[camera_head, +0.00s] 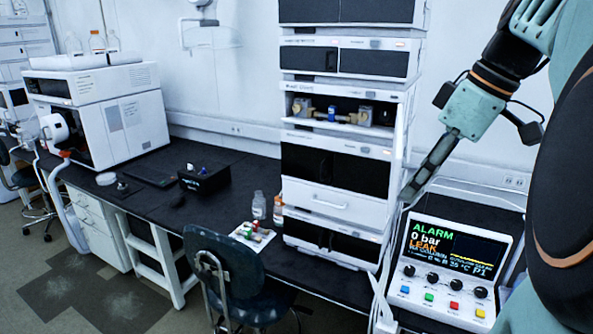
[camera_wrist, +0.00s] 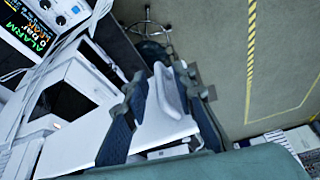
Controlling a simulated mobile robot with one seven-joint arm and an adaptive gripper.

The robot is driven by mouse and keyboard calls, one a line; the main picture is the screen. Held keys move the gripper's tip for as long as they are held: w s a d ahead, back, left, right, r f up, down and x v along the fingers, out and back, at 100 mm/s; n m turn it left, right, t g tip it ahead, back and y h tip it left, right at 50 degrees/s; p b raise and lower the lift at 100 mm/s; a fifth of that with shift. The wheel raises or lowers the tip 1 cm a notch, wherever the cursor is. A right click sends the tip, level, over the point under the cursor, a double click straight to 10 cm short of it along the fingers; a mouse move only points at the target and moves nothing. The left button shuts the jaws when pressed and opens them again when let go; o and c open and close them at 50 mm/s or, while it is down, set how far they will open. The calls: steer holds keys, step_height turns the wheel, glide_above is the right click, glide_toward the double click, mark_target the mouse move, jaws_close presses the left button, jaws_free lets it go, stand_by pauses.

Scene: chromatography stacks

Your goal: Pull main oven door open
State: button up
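The tall white instrument stack (camera_head: 340,142) stands on the bench in the head view. One bay has its front open, showing brass-coloured and blue parts inside; below it are dark-fronted units and a white front with a handle (camera_head: 330,203). I cannot tell for sure which front is the main oven door. My gripper (camera_head: 408,198) points down beside the stack's right edge. In the wrist view my gripper (camera_wrist: 160,76) has its two fingers apart. A white, handle-like piece (camera_wrist: 170,95) shows between them, near a white panel (camera_wrist: 115,143); contact cannot be told.
A control box (camera_head: 450,265) with an alarm screen and coloured buttons stands right of the stack. A dark chair (camera_head: 232,270) stands before the bench. Bottles (camera_head: 259,205) and a small vial tray (camera_head: 252,236) sit left of the stack. Open floor (camera_wrist: 225,60) shows in the wrist view.

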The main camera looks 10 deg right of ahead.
steer(key=shift+r, duration=0.1)
steer(key=v, duration=1.2)
stand_by(0.4)
